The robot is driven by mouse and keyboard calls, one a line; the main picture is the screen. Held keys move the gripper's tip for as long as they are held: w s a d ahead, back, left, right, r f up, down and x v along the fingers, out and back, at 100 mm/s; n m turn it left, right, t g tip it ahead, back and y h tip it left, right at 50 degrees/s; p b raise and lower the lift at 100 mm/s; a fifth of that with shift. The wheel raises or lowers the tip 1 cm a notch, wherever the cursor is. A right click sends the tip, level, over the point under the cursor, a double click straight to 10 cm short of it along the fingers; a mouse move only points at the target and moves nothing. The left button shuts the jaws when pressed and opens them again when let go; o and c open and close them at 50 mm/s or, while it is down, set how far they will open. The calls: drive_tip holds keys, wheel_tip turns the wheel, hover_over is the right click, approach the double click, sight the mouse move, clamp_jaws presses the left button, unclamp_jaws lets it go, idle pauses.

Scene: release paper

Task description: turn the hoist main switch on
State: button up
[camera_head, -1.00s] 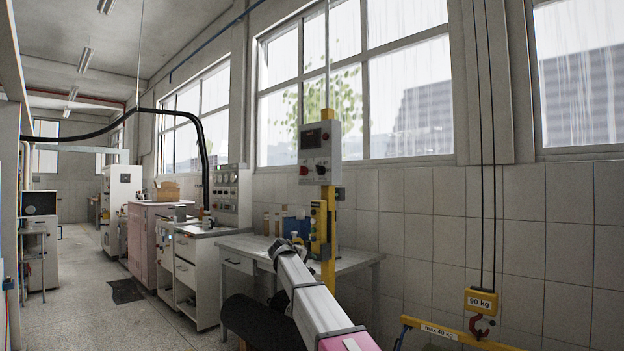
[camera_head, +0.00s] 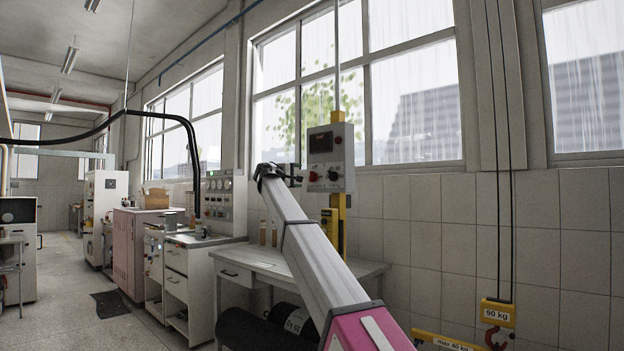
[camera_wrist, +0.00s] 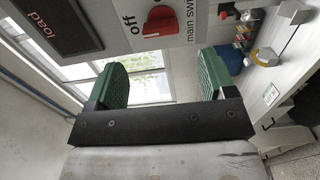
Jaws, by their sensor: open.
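The hoist control box (camera_head: 331,145) is a light grey panel on a yellow post, with a dark display above its knobs. The red main switch knob (camera_head: 313,176) is at the panel's lower left. My gripper (camera_head: 290,174) is at the box's left side. In the wrist view my gripper (camera_wrist: 161,82) is open and empty, its green fingertips wide apart, with the knob beyond them and apparently untouched.
A white workbench (camera_head: 262,263) stands below the box, against the tiled wall. A yellow 90 kg hoist block (camera_head: 497,313) hangs on cables at right, above a yellow lifting beam (camera_head: 440,342).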

sight(311, 177)
drive_tip(key=x, duration=0.9)
drive_tip(key=c, duration=0.9)
